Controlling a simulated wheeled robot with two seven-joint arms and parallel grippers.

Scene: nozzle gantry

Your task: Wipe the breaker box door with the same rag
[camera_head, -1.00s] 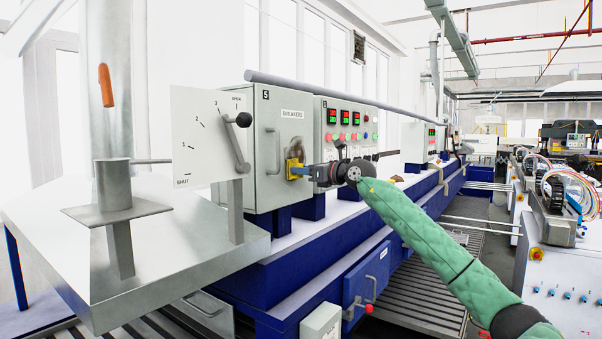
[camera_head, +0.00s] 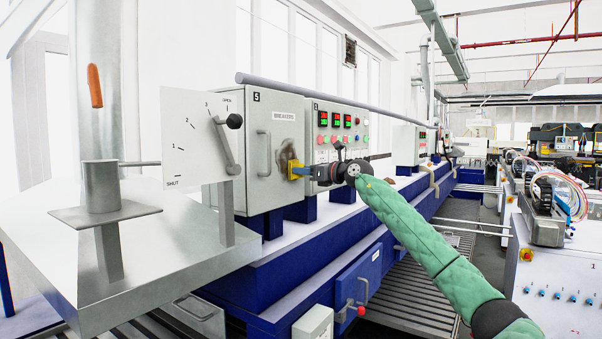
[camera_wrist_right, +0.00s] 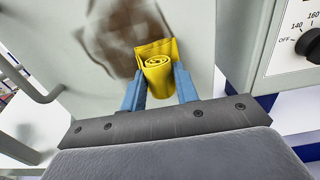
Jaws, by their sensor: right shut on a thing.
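The breaker box (camera_head: 252,182) is a grey cabinet marked "BREAKERS", with a bar handle (camera_head: 264,154) on the left of its door. A brown smudge (camera_head: 285,156) marks the door's right side; it also shows in the right wrist view (camera_wrist_right: 108,35). My right gripper (camera_head: 300,170) is shut on a rolled yellow rag (camera_wrist_right: 158,75), between its blue fingers. The rag's flap lies against or very near the door, over the lower right part of the smudge; exact contact is unclear. My left gripper is not in view.
A lever panel (camera_head: 193,140) marked "SHUT" and "OPEN" stands left of the box on a metal bench (camera_head: 150,250). A second cabinet (camera_head: 340,125) with displays and buttons adjoins on the right. A grey rail (camera_head: 310,91) runs above both.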

